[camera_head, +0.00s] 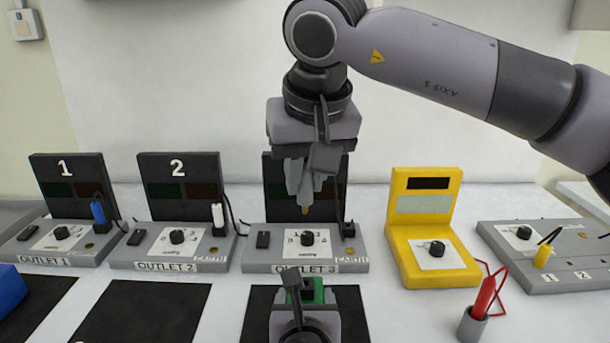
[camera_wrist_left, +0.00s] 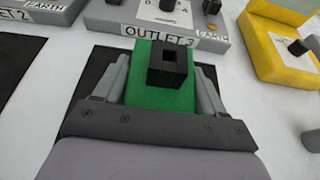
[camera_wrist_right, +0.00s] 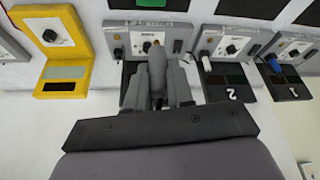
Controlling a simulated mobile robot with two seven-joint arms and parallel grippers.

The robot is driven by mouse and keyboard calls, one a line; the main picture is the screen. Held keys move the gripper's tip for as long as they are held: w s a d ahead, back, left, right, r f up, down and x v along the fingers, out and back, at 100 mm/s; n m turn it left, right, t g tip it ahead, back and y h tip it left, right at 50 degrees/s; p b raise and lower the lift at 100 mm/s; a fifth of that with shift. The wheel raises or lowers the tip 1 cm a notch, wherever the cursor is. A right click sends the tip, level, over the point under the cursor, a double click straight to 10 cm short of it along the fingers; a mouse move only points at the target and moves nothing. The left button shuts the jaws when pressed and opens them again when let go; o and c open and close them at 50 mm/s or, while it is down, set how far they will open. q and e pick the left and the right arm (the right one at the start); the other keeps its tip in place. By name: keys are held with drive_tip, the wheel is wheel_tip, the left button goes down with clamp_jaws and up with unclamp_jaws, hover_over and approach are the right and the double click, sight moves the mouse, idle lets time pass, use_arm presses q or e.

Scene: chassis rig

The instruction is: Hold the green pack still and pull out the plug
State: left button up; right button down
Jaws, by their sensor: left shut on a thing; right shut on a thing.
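The green pack (camera_wrist_left: 140,65) stands on a dark mat in front of outlet 3, with a black socket block (camera_wrist_left: 167,62) on its top. The socket's opening looks empty in the left wrist view. My left gripper (camera_head: 304,298) is shut on the pack, one finger on each side; in the head view it hides most of the pack. My right gripper (camera_head: 305,188) is raised above outlet 3, shut on a grey plug (camera_wrist_right: 157,70). The plug's tan tip points down in the head view (camera_head: 306,210). The plug is clear of the pack.
Outlet 1 (camera_head: 60,258), outlet 2 (camera_head: 160,265) and outlet 3 (camera_head: 262,267) stand in a row behind the mats. A yellow tester (camera_head: 405,255) is to the right, with a red probe (camera_head: 485,295) in a grey holder before it. A grey panel (camera_head: 560,280) stands at far right.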

use_arm(q)
drive_tip(key=shift+f, duration=0.4)
